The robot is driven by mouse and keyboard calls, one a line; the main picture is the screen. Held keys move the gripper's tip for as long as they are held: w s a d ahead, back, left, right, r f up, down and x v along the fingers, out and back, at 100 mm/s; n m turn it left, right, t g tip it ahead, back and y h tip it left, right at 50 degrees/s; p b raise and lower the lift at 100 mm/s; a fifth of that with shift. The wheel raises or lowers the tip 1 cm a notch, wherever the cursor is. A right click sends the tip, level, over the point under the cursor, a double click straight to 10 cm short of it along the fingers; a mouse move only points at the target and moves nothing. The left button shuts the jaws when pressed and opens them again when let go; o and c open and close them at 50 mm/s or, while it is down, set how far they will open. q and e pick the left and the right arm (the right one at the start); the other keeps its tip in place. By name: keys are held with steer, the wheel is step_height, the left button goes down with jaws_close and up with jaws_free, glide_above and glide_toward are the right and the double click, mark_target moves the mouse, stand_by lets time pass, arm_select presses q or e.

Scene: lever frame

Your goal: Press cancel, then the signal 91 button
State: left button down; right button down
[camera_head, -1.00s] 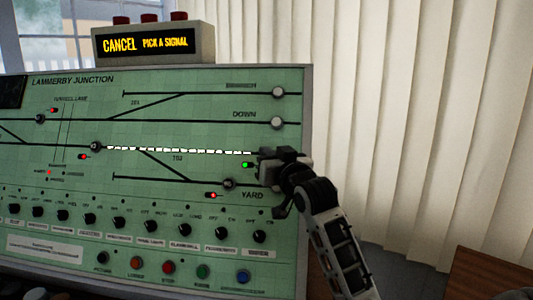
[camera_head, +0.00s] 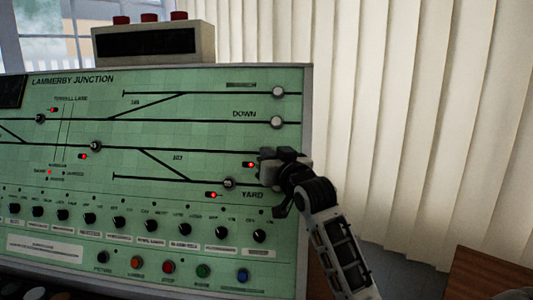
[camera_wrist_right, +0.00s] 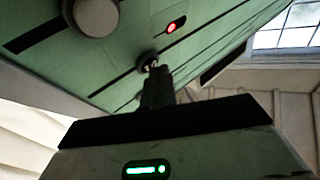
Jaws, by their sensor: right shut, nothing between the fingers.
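The green signal panel (camera_head: 200,135) fills the left and middle of the head view. Its track lines carry round buttons (camera_head: 95,146). My right gripper (camera_head: 265,163) is shut and empty at the panel's right side, over the end of the middle track line. In the wrist view its fingertips (camera_wrist_right: 152,66) are at a dark-rimmed round button (camera_wrist_right: 146,57), touching or very close. A red lamp (camera_wrist_right: 171,28) glows beside that button; it also shows in the head view (camera_head: 250,165). The display (camera_head: 153,42) above is blank. I cannot read which button is cancel or signal 91. My left gripper is out of view.
Three red lamps or knobs (camera_head: 150,17) top the display box. A row of black rotary knobs (camera_head: 120,223) and coloured buttons (camera_head: 168,267) line the lower panel. Pale pleated blinds (camera_head: 420,100) hang at right. A brown wooden surface (camera_head: 490,272) is at lower right.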

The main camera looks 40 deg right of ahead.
stand_by(0.4)
steer(key=shift+s+a+r+p, duration=0.35)
steer(key=shift+s+a+p, duration=0.15)
steer(key=shift+p, duration=0.2)
steer(key=shift+a, duration=0.1)
steer(key=s+a+r+p, duration=0.2)
steer(key=a+p, duration=0.1)
steer(key=shift+s+a+r, duration=0.15)
steer(key=shift+s+a, duration=0.05)
steer(key=shift+s, duration=0.2)
stand_by(0.5)
